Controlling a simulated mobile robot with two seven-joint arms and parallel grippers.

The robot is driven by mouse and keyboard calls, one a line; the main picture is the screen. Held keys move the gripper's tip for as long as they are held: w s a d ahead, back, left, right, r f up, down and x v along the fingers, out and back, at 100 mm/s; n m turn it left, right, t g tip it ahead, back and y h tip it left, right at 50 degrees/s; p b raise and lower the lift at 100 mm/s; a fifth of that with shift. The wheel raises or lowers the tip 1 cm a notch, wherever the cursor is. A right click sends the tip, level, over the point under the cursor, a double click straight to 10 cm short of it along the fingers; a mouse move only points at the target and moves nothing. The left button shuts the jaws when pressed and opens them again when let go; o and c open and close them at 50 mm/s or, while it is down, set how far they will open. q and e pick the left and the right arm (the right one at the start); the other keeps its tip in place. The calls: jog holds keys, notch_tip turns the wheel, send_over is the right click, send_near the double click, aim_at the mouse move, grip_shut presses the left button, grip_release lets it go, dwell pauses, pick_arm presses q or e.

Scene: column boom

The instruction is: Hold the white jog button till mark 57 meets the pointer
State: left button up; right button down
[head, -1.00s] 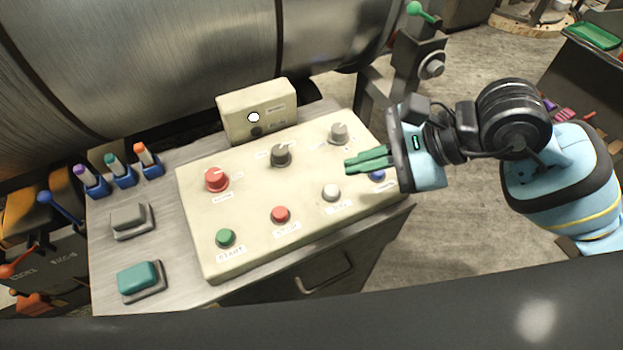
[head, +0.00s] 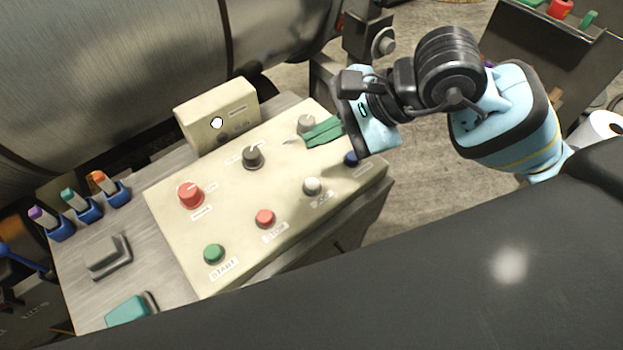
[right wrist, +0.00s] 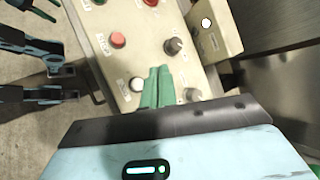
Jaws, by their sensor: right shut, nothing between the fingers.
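The white jog button (head: 312,186) is a small round cap on the front row of the cream control panel (head: 235,225), between the red and blue buttons. It also shows in the right wrist view (right wrist: 137,84). My right gripper (head: 307,141) is shut and empty. Its green fingers appear over the panel behind the jog button, close to a grey knob, and apart from the button in the picture. The fingers also show in the right wrist view (right wrist: 157,84). Part of my left gripper (right wrist: 40,9) seems to show at that view's upper left corner. Mark 57 and the pointer cannot be made out.
Near the jog button are a red stop button (head: 264,218), a blue button (head: 351,158) and a grey knob (head: 306,124). A cream box with a lit white lamp (head: 217,122) stands behind. A large metal drum (head: 110,70) fills the back left.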

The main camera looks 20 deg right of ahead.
jog(key=b, duration=0.5)
send_near(306, 182)
jog(key=shift+w+a+f, duration=0.4)
jog(key=shift+a+f, duration=0.05)
jog(key=shift+a, duration=0.25)
jog(key=shift+w+a+f, duration=0.4)
jog(key=shift+a+f, duration=0.1)
jog(key=shift+a, duration=0.2)
jog(key=shift+w+a+f, duration=0.35)
jog(key=shift+a+f, duration=0.1)
jog(key=shift+a, duration=0.25)
pick_arm(q)
notch_tip(306, 182, down, 6)
jog(key=s, duration=0.2)
jog(key=shift+s+r+g, duration=0.15)
jog(key=shift+s+g, duration=0.15)
jog(key=shift+g, duration=0.1)
jog(key=shift+d+r, duration=0.1)
jog(key=shift+s, duration=0.1)
jog(key=shift+s, duration=0.1)
pick_arm(e)
jog(key=shift+f, duration=0.1)
pick_arm(q)
jog(key=shift+s+f, duration=0.2)
jog(key=shift+f, duration=0.35)
pick_arm(e)
jog(key=shift+f, duration=0.3)
